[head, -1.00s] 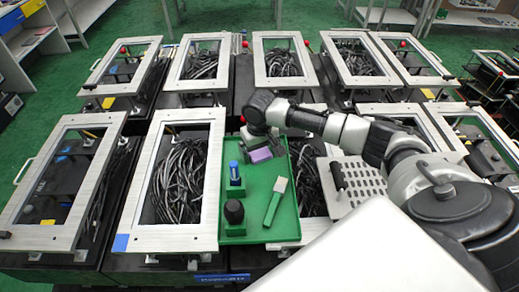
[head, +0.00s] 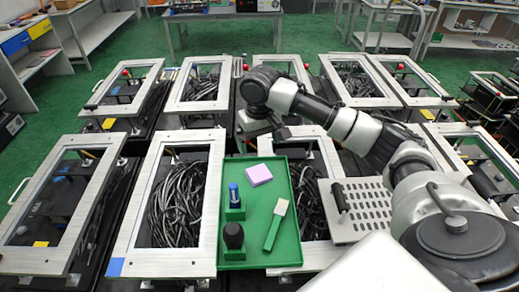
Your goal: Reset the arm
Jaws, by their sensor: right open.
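My right arm comes in from the right and reaches across to the far end of the green tray. My right gripper (head: 264,131) is open and empty, pointing down just beyond the tray's far edge and apart from the things in it. My left gripper is not in view.
Metal-framed fixtures with black cables inside, such as this one (head: 136,240), stand in rows around the tray. A perforated metal plate (head: 375,208) with a black handle (head: 340,197) lies right of the tray, close to my arm. Workbenches stand behind on the green floor.

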